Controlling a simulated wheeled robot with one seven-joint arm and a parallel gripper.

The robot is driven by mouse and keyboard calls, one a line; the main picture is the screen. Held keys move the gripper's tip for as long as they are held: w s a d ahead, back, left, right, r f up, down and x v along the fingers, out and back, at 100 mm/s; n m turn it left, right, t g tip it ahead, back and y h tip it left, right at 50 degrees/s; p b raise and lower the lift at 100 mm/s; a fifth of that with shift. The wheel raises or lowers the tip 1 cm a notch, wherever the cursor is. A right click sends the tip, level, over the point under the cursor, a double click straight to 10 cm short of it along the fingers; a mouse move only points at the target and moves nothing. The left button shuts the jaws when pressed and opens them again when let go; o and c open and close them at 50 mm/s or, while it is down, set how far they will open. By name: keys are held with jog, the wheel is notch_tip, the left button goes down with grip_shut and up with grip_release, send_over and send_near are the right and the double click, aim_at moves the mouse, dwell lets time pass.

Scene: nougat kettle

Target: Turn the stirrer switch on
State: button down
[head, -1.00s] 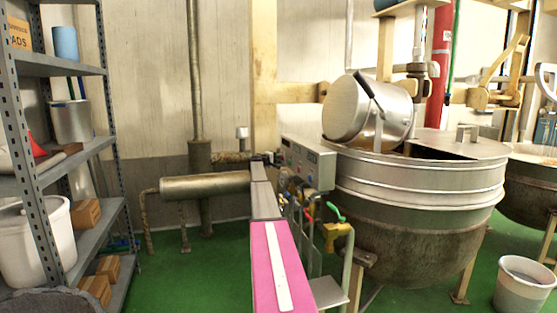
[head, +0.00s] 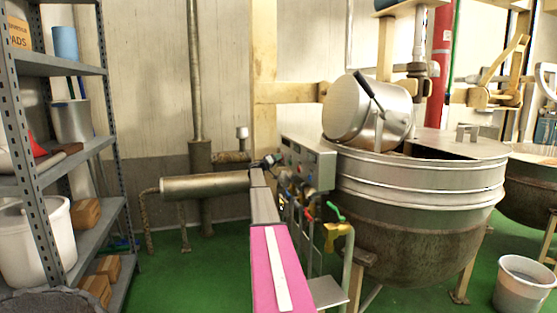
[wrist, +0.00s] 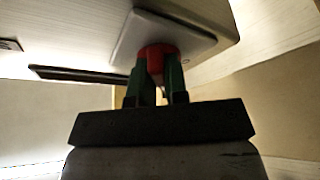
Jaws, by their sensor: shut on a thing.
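The control box (head: 310,166) is a grey panel with small knobs, mounted at the left side of the big kettle (head: 415,215). In the wrist view, a red round switch knob (wrist: 157,49) sits on a pale plate (wrist: 185,38) on the box. My gripper (wrist: 157,78) has dark green fingers shut on this knob, one on each side. In the head view, my gripper (head: 275,159) is at the left edge of the box, small and dark. The knob in its grip is hidden there, and its setting cannot be told.
Pipes and valves with a yellow fitting (head: 338,236) hang below the box. A tilted steel drum (head: 355,112) rests on the kettle. A horizontal pipe (head: 205,186) runs behind. Metal shelving (head: 95,150) stands left, a bucket (head: 524,284) right. Green floor is free at left.

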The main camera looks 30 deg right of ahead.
jog(key=m+g, duration=0.1)
jog(key=m, duration=0.2)
jog(key=m+g, duration=0.2)
jog(key=m, duration=0.1)
jog(key=shift+w+h, duration=0.15)
jog(key=shift+h, duration=0.15)
jog(key=shift+f+m+g, duration=0.1)
jog(key=shift+m+g, duration=1.1)
jog(key=shift+m, duration=1.6)
jog(key=c, duration=1.1)
grip_release()
jog(key=shift+c, duration=0.2)
jog(key=v, duration=1.1)
